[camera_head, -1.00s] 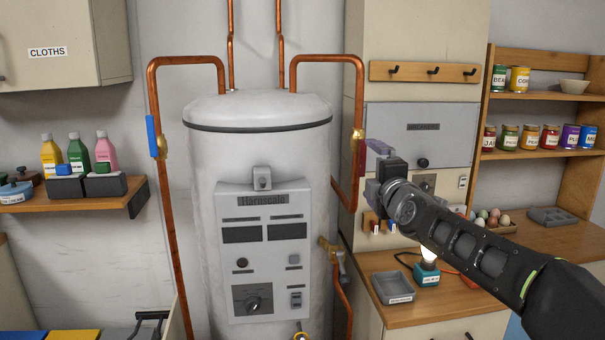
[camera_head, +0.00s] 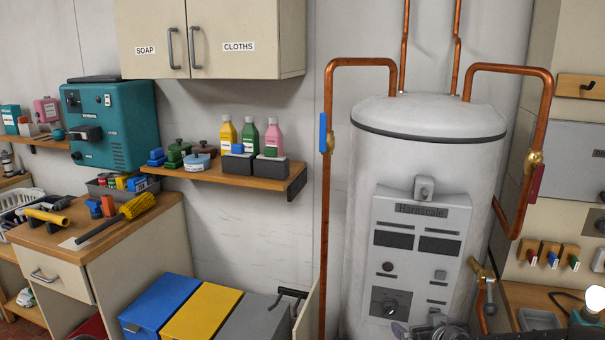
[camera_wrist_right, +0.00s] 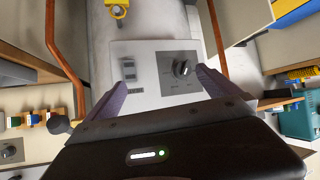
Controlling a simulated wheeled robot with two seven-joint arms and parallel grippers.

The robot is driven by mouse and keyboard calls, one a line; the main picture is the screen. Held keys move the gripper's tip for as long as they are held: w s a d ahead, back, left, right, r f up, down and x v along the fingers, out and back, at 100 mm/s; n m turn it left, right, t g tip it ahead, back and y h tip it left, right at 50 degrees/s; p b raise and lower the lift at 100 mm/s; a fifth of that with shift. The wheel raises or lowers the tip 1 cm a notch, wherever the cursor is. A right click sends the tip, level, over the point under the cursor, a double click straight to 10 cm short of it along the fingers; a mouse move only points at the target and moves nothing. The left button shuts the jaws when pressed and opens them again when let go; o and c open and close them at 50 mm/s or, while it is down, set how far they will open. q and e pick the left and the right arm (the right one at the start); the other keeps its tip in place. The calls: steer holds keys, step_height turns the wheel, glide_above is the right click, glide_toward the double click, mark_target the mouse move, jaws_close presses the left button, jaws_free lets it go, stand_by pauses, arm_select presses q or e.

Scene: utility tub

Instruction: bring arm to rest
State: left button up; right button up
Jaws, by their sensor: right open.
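My right gripper (camera_head: 402,329) shows at the bottom edge of the head view, low in front of the boiler (camera_head: 425,145), and most of its arm is out of frame. In the right wrist view its two purple fingers (camera_wrist_right: 162,80) stand wide apart with nothing between them. Beyond them is the boiler's grey panel (camera_wrist_right: 145,75) with a dark knob (camera_wrist_right: 181,68). I cannot tell how near the fingertips are to the panel. My left gripper is in neither view.
Copper pipes (camera_head: 327,220) run on both sides of the boiler. A shelf (camera_head: 225,175) with bottles is on the wall to the left. Blue, yellow and grey lids (camera_head: 205,310) are below it. A counter (camera_head: 130,215) holding tools stands further left.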

steer(key=s+a+f+m+g+y+p, duration=0.1)
steer(key=s+a+f+g, duration=0.15)
steer(key=a+f, duration=0.2)
steer(key=s+a+f+m+g+y+p, duration=0.1)
steer(key=s+a+f, duration=0.25)
steer(key=f, duration=0.25)
steer(key=s+a+f+g+p, duration=0.2)
steer(key=s+a+f, duration=0.2)
steer(key=s, duration=0.5)
steer(key=s+a+f+g+y+p, duration=0.1)
steer(key=s+a+f+g+p, duration=0.1)
steer(key=s, duration=0.8)
steer(key=s+a+f+g+y+p, duration=0.1)
steer(key=s+a+f+g+p, duration=0.1)
steer(key=s+a+f, duration=0.4)
steer(key=s+a+g, duration=0.1)
steer(key=s, duration=0.3)
steer(key=shift+s+a+f+g, duration=0.15)
steer(key=shift+s+f+g, duration=0.05)
steer(key=shift+f+g, duration=0.2)
steer(key=shift+w, duration=0.1)
steer(key=shift+c, duration=0.6)
